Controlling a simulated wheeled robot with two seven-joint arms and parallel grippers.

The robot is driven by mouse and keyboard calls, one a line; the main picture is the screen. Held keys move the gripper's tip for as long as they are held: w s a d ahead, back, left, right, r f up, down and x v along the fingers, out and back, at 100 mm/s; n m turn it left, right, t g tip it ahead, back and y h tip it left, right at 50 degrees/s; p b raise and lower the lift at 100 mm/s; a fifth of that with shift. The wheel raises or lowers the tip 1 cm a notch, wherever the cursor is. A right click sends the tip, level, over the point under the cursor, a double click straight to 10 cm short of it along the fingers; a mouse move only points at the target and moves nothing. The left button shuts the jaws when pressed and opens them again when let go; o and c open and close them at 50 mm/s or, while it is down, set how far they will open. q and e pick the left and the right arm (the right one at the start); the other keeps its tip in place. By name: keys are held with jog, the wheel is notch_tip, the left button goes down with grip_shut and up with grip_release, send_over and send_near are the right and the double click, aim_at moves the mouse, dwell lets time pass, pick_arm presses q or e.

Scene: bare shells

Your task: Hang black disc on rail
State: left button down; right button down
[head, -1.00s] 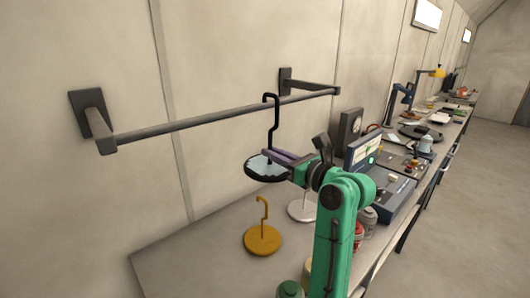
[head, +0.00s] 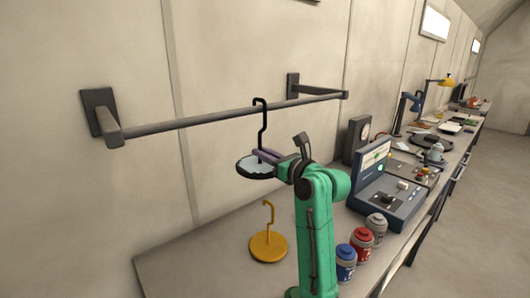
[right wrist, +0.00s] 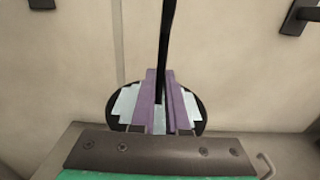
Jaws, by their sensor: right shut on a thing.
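The black disc (head: 257,177) has a light top and a tall black stem (head: 262,135) ending in a hook. My right gripper (head: 264,156) is shut on its stem just above the disc and holds it upright over the bench. In the right wrist view, the purple fingers (right wrist: 160,102) close around the stem, with the disc (right wrist: 204,117) behind them. The grey rail (head: 190,122) runs along the wall on two brackets. In the head view the hook top overlaps the rail; I cannot tell whether it touches it. My left gripper is not in view.
A yellow disc with a hook (head: 268,247) stands on the bench (head: 190,262) below. Blue (head: 346,262), red (head: 362,244) and grey (head: 377,226) containers stand right of my arm. An instrument box (head: 385,200) stands beyond. The bench's left part is clear.

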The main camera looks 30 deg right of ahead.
jog(key=shift+s, duration=0.15)
jog(key=c, duration=0.8)
grip_release()
jog(key=shift+c, duration=0.2)
